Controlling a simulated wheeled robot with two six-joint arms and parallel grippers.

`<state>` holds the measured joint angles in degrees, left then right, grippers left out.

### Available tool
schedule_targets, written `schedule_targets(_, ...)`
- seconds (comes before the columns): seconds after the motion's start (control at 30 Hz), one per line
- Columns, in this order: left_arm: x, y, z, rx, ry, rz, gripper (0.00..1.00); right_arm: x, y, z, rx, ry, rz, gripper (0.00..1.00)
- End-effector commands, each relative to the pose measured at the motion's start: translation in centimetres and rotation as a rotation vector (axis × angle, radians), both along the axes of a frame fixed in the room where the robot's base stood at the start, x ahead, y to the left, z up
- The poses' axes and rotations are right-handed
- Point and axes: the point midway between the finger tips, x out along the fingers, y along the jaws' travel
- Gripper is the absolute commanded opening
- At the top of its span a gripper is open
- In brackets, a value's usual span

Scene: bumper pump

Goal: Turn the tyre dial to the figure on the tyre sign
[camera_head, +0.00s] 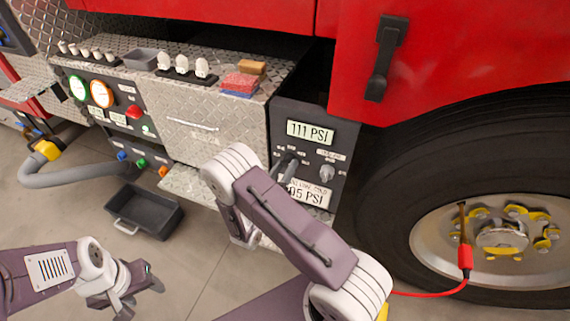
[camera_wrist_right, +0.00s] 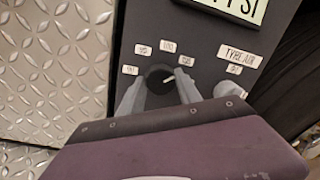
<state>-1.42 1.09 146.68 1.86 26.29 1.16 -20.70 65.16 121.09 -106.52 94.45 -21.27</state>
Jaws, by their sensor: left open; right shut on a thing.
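The tyre dial is a black round knob (camera_wrist_right: 160,77) with a white pointer mark, on a dark panel ringed by small number labels. In the right wrist view the pointer slants to the upper right; the label figures are too small to read surely. My right gripper (camera_head: 287,167) is shut on the dial, with a finger on each side of it. The display (camera_head: 310,132) above reads 111 PSI. The tyre sign (camera_head: 312,195) below is partly hidden by my right arm; "05 PSI" shows. My left gripper (camera_head: 138,291) is open and empty, low at the left.
A second knob (camera_head: 326,172) sits right of the dial. A grey tray (camera_head: 146,212) lies on the floor at left. A red hose (camera_head: 430,293) runs to the wheel (camera_head: 470,240). A sponge and cloths (camera_head: 240,84) lie on the metal step above.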

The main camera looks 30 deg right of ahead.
Motion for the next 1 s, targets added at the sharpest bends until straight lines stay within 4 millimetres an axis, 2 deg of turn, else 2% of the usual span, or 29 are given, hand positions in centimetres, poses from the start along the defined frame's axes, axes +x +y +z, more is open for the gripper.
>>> schedule_targets(0.63,0.00,0.00,0.43,0.000,0.000,0.000,0.52,-0.03,-0.01,-0.12,-0.030,0.039,-0.001,0.00)
schedule_targets(0.67,0.00,0.00,0.43,0.000,0.000,0.000,0.52,-0.03,-0.01,-0.12,-0.030,0.039,-0.001,0.49)
schedule_targets(0.7,0.00,0.00,0.43,0.000,0.000,0.000,0.52,-0.02,-0.01,-0.11,-0.030,0.038,-0.001,0.60)
schedule_targets(0.73,0.00,0.00,0.43,0.000,0.000,0.000,0.52,-0.02,-0.01,-0.10,-0.030,0.037,0.000,0.62)
schedule_targets(1.0,-0.01,0.00,0.46,0.000,0.000,0.000,0.52,-0.02,0.03,-0.05,-0.030,0.036,0.000,0.62)
